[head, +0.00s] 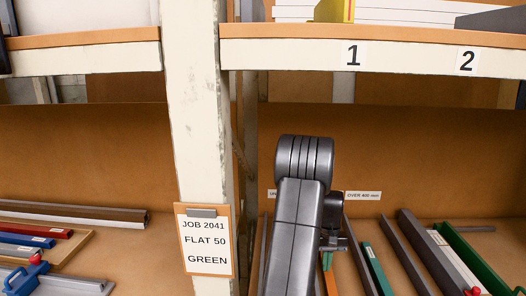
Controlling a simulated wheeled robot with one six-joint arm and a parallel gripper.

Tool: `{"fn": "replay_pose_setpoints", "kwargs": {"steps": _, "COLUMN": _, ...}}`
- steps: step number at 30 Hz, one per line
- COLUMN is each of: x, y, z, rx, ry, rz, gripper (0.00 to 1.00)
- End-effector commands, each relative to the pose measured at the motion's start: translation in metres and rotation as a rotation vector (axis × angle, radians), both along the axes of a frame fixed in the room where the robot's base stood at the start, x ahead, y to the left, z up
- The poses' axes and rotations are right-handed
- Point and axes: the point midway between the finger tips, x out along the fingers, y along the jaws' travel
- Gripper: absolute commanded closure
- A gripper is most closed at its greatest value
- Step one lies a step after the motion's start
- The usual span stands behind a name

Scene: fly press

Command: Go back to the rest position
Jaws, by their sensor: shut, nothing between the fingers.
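My arm rises through the lower middle of the head view and bends over at the top. Its wrist and my gripper (334,243) show just right of the forearm, partly hidden behind it. The gripper points down over the bars in the right-hand bay, and nothing shows held in it. The fingers are small and dark in the picture. Whether they touch anything below cannot be told.
A white post (200,130) stands left of my arm, with a job card (206,241) reading "JOB 2041 FLAT 50 GREEN". A shelf edge (400,58) numbered 1 and 2 runs above. A green bar (376,268), grey bars and a green channel (470,262) lie right; more stock lies left.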

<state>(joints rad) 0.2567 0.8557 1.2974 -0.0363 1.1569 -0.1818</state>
Motion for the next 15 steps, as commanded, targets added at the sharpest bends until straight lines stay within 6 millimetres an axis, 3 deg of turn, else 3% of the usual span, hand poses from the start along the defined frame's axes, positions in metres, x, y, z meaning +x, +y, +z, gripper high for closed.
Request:
{"fn": "replay_pose_setpoints", "kwargs": {"steps": 6, "x": -0.027, "y": 0.0, "z": 0.001, "rx": 0.0, "ry": 0.0, "rz": 0.0, "gripper": 1.0}}
{"fn": "replay_pose_setpoints", "kwargs": {"steps": 15, "x": -0.024, "y": -0.003, "z": -0.013, "rx": -0.001, "ry": -0.001, "rz": 0.0, "gripper": 1.0}}
